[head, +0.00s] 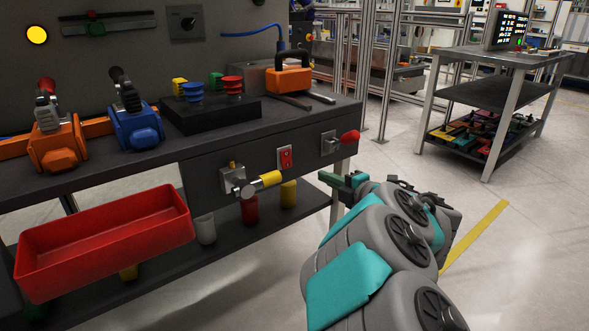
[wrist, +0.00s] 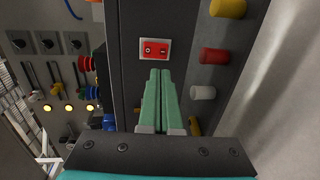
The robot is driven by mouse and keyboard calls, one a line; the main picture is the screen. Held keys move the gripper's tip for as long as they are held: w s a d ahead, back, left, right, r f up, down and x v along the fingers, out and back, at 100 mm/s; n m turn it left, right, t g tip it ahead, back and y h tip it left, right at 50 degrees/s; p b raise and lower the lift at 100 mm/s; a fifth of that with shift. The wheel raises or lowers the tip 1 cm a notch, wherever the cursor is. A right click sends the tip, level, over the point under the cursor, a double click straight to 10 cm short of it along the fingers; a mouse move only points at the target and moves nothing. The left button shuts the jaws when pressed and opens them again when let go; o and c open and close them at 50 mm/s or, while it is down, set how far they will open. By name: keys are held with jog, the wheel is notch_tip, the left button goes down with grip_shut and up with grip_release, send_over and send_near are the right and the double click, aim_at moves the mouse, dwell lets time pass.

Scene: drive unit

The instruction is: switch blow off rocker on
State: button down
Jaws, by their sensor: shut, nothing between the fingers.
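The blow off rocker (head: 285,158) is a small red switch in a pale frame on the dark front panel of the bench. In the wrist view the red rocker (wrist: 155,49) lies just beyond the fingertips and shows two small marks. I cannot tell which side is pressed in. My gripper (head: 325,177) is in front of the panel, to the right of and a little below the rocker in the head view. In the wrist view its green fingers (wrist: 160,72) are together and empty, pointing toward the rocker. They appear apart from it.
A valve with a yellow handle (head: 265,180) juts out left of the rocker. A red-knobbed lever (head: 349,137) is at its right. A red tray (head: 105,240) sticks out at the left. Several cylinders, one red (head: 249,208), stand on the lower shelf. The floor at right is open.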

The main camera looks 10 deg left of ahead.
aim_at(288, 166)
jog(key=shift+s+d+f, duration=0.3)
jog(key=shift+s+f, duration=0.1)
jog(key=shift+s, duration=0.15)
jog(key=p+x, duration=0.1)
jog(key=x, duration=1.2)
jog(key=shift+w+a+f, duration=0.1)
jog(key=shift+a, duration=0.25)
jog(key=shift+w+a+f, duration=0.1)
jog(key=shift+w, duration=0.05)
